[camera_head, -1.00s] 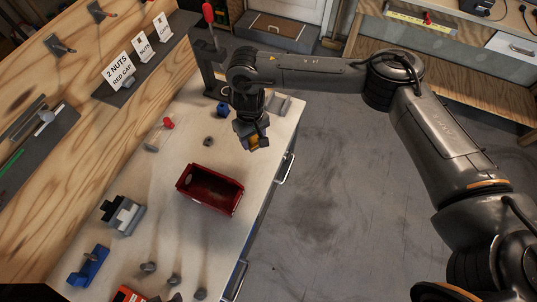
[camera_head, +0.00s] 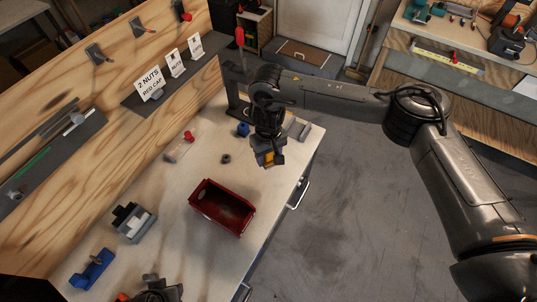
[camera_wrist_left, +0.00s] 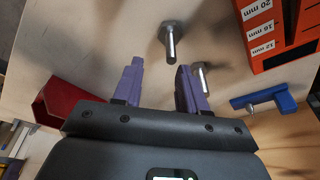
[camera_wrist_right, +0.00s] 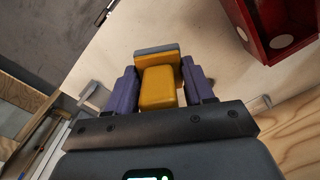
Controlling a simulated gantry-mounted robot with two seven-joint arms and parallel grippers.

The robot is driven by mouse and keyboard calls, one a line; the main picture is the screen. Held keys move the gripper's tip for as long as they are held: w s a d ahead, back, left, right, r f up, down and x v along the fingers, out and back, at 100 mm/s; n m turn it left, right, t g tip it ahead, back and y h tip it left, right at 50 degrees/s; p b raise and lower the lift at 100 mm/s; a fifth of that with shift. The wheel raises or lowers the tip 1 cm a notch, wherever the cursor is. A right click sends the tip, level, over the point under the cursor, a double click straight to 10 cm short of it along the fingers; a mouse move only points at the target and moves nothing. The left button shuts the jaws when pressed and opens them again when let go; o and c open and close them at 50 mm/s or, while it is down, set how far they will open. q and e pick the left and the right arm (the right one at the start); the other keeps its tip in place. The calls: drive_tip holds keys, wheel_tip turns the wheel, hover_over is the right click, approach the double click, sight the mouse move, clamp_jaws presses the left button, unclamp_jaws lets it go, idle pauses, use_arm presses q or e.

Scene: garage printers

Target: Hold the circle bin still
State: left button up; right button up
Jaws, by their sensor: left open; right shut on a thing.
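The red bin (camera_head: 238,214) stands open and upright on the bench in the head view. White round marks show inside it in the right wrist view (camera_wrist_right: 284,41), and part of it shows in the left wrist view (camera_wrist_left: 62,98). My right gripper (camera_head: 268,160) is shut on a yellow and grey block (camera_wrist_right: 158,86), above the bench beyond the bin and apart from it. My left gripper (camera_wrist_left: 160,70) is open and empty beside a bolt (camera_wrist_left: 171,42). Neither gripper touches the bin.
A blue holder (camera_head: 93,269) and a grey and black block (camera_head: 134,222) stand left of the bin. A nut (camera_head: 226,158) and a red-capped bottle (camera_head: 181,146) lie behind it. An orange box (camera_wrist_left: 280,30) with size labels is near my left gripper.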

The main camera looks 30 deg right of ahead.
sight(198, 190)
use_arm(q)
drive_tip(key=w+d, duration=0.1)
drive_tip(key=w, duration=0.2)
drive_tip(key=w+d+m, duration=0.1)
drive_tip(key=w+d, duration=0.1)
drive_tip(key=w, duration=0.1)
drive_tip(key=w+d+f+m, duration=0.1)
drive_tip(key=w, duration=0.2)
drive_tip(key=shift+w+d+f+g, duration=0.1)
drive_tip(key=shift+w+d+g, duration=0.1)
drive_tip(key=shift+w+g, duration=0.2)
drive_tip(key=shift+m, duration=0.7)
drive_tip(key=w+d, duration=0.2)
drive_tip(key=w, duration=0.1)
drive_tip(key=w+d+r, duration=0.1)
drive_tip(key=w, duration=0.1)
drive_tip(key=w+d+r+m, duration=0.1)
drive_tip(key=w+d+r, duration=0.1)
drive_tip(key=w+d, duration=0.1)
drive_tip(key=w+d+r+m+g, duration=0.1)
drive_tip(key=w+d+r+m, duration=0.1)
drive_tip(key=w+d+r, duration=0.1)
drive_tip(key=w+d+r+m+g, duration=0.1)
drive_tip(key=w+d+r, duration=0.2)
drive_tip(key=w, duration=0.1)
drive_tip(key=shift+m, duration=0.3)
drive_tip(key=shift+w+d+r, duration=0.25)
drive_tip(key=shift+d+r, duration=0.1)
drive_tip(key=shift+r, duration=0.05)
drive_tip(key=shift+f, duration=4.5)
